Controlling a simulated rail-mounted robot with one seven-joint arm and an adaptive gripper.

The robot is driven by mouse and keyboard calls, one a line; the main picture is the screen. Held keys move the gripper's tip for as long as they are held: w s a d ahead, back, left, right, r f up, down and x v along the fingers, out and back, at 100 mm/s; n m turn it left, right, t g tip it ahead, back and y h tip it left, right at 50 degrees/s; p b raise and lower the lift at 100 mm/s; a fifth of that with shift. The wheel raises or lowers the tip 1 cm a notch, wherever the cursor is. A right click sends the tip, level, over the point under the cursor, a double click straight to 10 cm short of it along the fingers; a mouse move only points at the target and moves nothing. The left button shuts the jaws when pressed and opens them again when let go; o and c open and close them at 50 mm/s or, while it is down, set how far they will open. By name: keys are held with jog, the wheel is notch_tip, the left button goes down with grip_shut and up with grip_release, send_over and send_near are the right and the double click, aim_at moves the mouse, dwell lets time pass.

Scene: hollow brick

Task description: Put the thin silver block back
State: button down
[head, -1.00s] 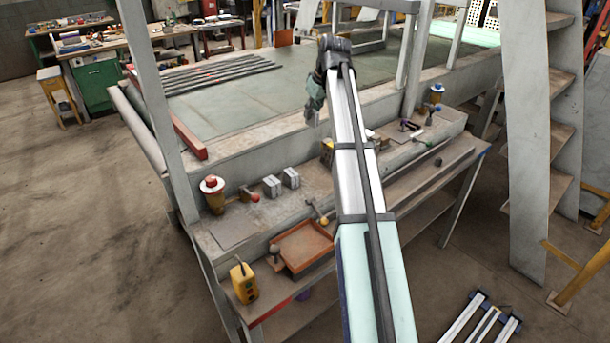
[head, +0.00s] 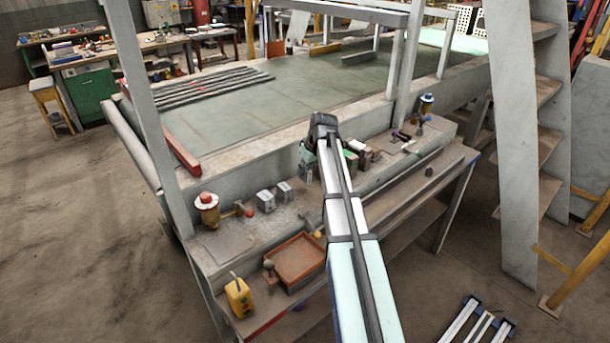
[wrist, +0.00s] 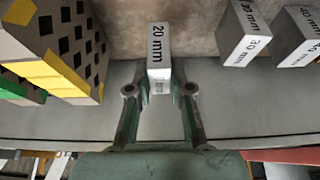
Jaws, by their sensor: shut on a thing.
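The thin silver block (wrist: 159,48), marked "20 mm", is between the two fingers of my gripper (wrist: 161,92) in the wrist view. My gripper is shut on its near end, and the far end sticks out over the brown ledge. I cannot tell whether the block touches the ledge. In the head view my gripper (head: 309,170) is low over the bench ledge, and my arm hides the held block.
A dark hollow brick (wrist: 60,40) with square holes and yellow edges stands close left of my gripper in the wrist view. The head view shows an orange tray (head: 299,259), a yellow control box (head: 239,297) and a red-topped yellow device (head: 207,209) along the bench.

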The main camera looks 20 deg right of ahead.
aim_at(305, 175)
jog(key=shift+f+p, duration=0.3)
jog(key=shift+f, duration=1.25)
jog(key=shift+f, duration=0.1)
jog(key=c, duration=1.1)
grip_release()
jog(key=shift+o, duration=0.2)
jog(key=b+v, duration=0.2)
jog(key=v, duration=1)
